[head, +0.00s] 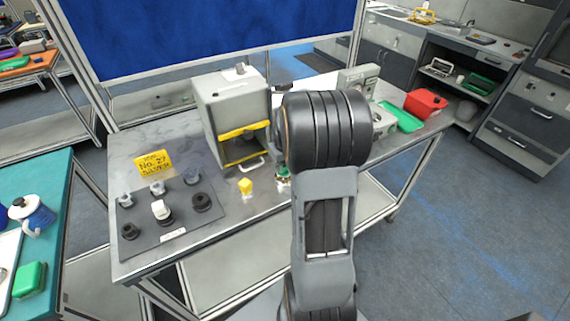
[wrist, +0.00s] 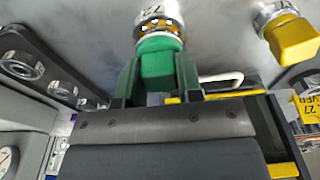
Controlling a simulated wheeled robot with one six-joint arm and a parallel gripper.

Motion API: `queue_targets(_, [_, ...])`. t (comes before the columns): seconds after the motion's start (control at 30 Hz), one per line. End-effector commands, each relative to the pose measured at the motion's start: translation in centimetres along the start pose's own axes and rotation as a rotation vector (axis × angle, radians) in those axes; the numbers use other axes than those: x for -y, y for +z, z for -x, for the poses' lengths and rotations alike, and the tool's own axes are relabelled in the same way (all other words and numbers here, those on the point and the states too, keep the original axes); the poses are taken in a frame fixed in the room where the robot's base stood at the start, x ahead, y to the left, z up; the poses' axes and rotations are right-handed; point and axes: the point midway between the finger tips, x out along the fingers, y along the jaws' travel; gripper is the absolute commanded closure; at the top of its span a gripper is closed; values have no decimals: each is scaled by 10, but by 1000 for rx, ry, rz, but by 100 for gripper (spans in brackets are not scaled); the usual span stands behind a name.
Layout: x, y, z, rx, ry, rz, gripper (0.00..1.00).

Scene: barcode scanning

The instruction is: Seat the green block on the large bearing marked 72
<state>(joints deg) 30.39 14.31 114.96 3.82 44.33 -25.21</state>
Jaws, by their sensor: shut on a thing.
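My gripper (wrist: 158,72) is shut on the green block (wrist: 157,58), which sits between its two dark fingers in the wrist view. A silver ring-shaped bearing (wrist: 158,12) with orange balls lies directly beyond the block's round green end. They overlap in the picture, and I cannot tell whether they touch. The bearing's number is only partly legible. In the head view the green block (head: 283,171) shows as a small patch beside my arm, which hides most of my gripper.
A yellow block (head: 245,186) stands on another bearing to the left, also seen in the wrist view (wrist: 293,40). A grey machine (head: 228,95) with a yellow bar stands behind. A dark mat (head: 185,228) holds several parts. A green tray (head: 403,117) and red container (head: 425,103) are at right.

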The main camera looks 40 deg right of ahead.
Motion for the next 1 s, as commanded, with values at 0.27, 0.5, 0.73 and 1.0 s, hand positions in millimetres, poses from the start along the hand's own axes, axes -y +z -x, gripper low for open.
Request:
queue_targets(0.27, [0, 0, -3, 0, 0, 0, 95])
queue_targets(0.5, [0, 0, -3, 0, 0, 0, 95])
queue_targets(0.73, [0, 1, -7, 0, 0, 0, 95])
queue_targets(1.0, [0, 1, -11, 0, 0, 0, 95])
